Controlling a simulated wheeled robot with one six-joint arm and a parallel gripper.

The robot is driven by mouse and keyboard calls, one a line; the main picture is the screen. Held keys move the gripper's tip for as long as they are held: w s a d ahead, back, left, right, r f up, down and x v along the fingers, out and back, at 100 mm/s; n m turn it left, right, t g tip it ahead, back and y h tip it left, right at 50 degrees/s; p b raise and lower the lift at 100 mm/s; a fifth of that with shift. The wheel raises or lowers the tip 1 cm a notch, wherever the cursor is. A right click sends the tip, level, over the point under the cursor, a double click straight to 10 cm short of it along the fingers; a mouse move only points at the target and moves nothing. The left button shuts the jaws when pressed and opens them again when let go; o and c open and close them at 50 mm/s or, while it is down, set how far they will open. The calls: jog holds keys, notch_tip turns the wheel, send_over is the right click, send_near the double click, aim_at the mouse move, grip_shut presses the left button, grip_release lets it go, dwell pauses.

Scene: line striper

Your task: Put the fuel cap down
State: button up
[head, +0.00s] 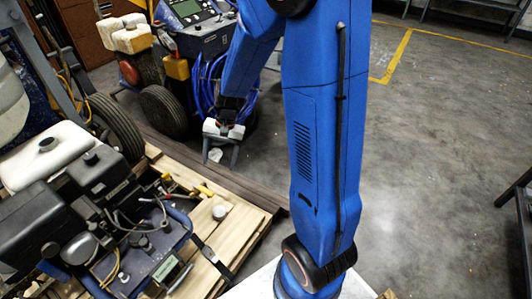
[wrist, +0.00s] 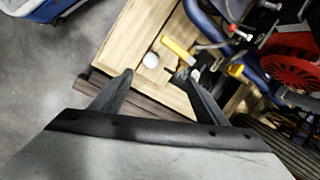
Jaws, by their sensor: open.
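A small white round piece (head: 220,212), which may be the fuel cap, sits on the light wooden pallet (head: 254,221) beside the engine machine. It also shows in the wrist view as a white round piece (wrist: 151,60) on the boards, beside a yellow-handled item (wrist: 177,48). My gripper (head: 220,160) points down, above and beyond the pallet's far edge in the head view. In the wrist view my gripper (wrist: 155,72) has its two dark fingers spread, with nothing held between them. The white piece appears just beyond the fingertips, apart from them.
The engine machine (head: 120,225), with hoses and cables, fills the lower left. A wheeled striper with a blue hose (head: 207,85) stands behind my gripper. A red reel (wrist: 292,68) is at the right in the wrist view. The concrete floor (head: 420,130) to the right is mostly clear.

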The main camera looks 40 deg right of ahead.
jog(key=s+d+r+n+t+h, duration=0.1)
jog(key=s+r+n, duration=0.3)
jog(key=s+r, duration=0.6)
jog(key=s+d+r+n+t+h, duration=0.2)
jog(key=s+r+n+t, duration=0.1)
jog(key=s+r, duration=0.7)
jog(key=shift+s+d+r+n+t, duration=0.3)
jog(key=shift+s+n, duration=0.3)
jog(key=shift+s, duration=1.35)
jog(key=shift+c, duration=0.6)
